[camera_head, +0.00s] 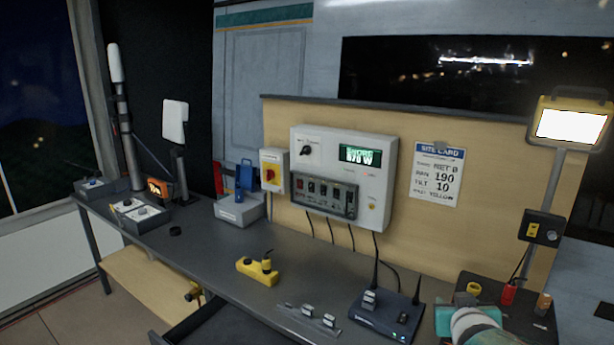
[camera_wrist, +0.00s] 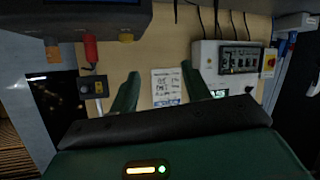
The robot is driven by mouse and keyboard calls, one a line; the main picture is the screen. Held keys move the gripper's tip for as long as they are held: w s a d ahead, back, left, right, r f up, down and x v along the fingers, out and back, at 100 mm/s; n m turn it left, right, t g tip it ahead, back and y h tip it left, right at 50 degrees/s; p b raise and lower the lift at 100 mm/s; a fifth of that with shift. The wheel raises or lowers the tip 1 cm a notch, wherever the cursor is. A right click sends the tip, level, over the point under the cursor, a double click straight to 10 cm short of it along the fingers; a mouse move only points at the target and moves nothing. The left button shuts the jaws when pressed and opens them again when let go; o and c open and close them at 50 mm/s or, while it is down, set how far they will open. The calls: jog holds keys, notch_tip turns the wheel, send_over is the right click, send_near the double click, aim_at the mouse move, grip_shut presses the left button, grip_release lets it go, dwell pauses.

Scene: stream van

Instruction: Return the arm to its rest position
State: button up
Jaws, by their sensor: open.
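My gripper (camera_wrist: 160,82) shows in the wrist view with its two green fingers spread apart and nothing between them. The white site card (camera_wrist: 166,87) on the wood panel shows beyond the gap. The wrist view is upside down, with the desk gear at the top. In the head view, a teal and white part of my arm reaches in at the lower right corner, over the right end of the desk. I cannot make out the fingers there.
The grey desk (camera_head: 215,252) holds a yellow handheld control (camera_head: 257,270), a dark router box (camera_head: 386,317) with antennas and a blue-handled device (camera_head: 240,205). The control panel (camera_head: 342,172) hangs on the wood board. A lit work lamp (camera_head: 571,124) stands on a pole at right.

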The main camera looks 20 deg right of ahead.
jog(key=s+a+r+n+g+y, duration=0.1)
jog(key=s+a, duration=0.4)
jog(key=a, duration=0.9)
jog(key=s+a+r+n+g+y, duration=0.1)
jog(key=s+a+n+g+y, duration=0.2)
jog(key=a, duration=1.1)
jog(key=s+g+y, duration=0.1)
jog(key=s+y, duration=0.1)
jog(key=shift+s+a+r+y, duration=0.2)
jog(key=shift+y, duration=0.2)
